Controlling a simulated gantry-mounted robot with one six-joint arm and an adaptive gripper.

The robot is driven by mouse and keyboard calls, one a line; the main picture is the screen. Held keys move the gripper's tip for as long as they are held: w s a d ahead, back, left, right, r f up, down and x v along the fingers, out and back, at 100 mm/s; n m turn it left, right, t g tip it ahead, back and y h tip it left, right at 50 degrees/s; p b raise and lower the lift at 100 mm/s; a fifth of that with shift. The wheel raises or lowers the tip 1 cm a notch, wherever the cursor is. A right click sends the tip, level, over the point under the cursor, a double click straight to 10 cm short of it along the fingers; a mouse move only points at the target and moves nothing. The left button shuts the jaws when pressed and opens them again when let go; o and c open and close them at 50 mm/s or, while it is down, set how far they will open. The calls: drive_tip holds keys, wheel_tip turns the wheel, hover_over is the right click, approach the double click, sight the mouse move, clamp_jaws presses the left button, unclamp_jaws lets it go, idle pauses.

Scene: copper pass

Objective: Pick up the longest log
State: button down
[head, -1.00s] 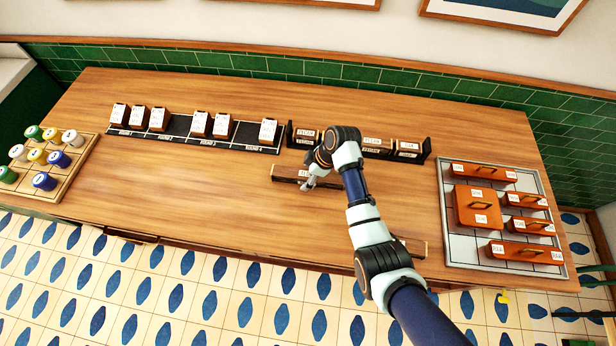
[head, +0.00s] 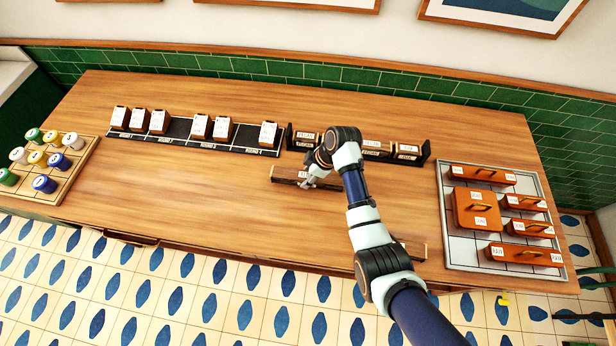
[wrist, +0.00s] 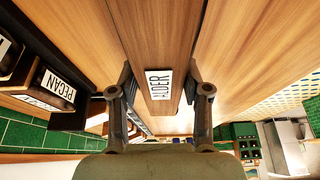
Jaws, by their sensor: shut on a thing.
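A long, dark-sided wooden log (head: 284,178) lies crosswise in the middle of the table, with a white label on it. My arm hides part of the log's right side in the head view. Another log (head: 414,249) shows partly at the front edge, right of my arm. Whether the held log touches the table is hard to tell.
A black rack (head: 427,152) of labelled logs, one reading PECAN (wrist: 62,88), stands behind. A black strip with white-faced blocks (head: 179,128) is left of it. A tray of orange handled blocks (head: 452,225) is at right, a board of coloured pieces (head: 70,178) at left. The left-centre table is clear.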

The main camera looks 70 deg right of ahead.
wheel_tip(320, 180, up, 19)
drive_tip(key=p, duration=0.3)
